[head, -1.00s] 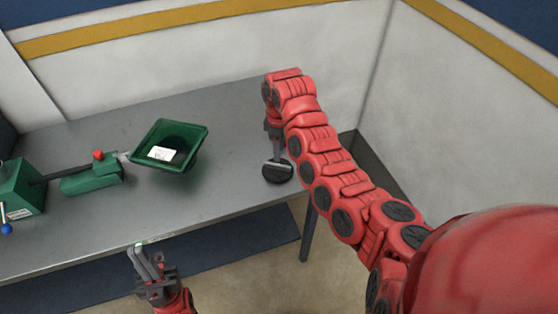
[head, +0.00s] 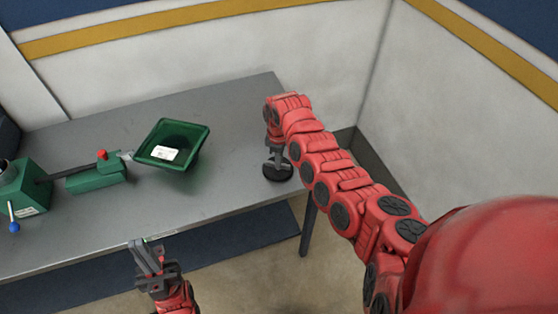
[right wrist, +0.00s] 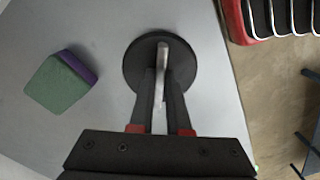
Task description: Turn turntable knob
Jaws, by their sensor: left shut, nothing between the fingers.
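A black disc with an upright grey handle stands near the right end of the table (head: 278,172); I cannot tell for sure whether it is the turntable knob. In the right wrist view the black disc (right wrist: 133,68) lies straight ahead with the grey handle (right wrist: 163,62) across its middle. My right gripper (right wrist: 162,75) is over the disc, one finger on each side of the handle. Whether the fingers touch the handle is unclear. My left gripper (head: 143,245) is shut and empty at the table's front edge, far from the disc.
A green dish (head: 172,137) with a white label stands mid-table. A green fixture with a red knob (head: 102,155) and a green box with a blue-tipped lever (head: 13,225) are left. A green and purple block (right wrist: 60,88) lies left of the disc in the wrist view.

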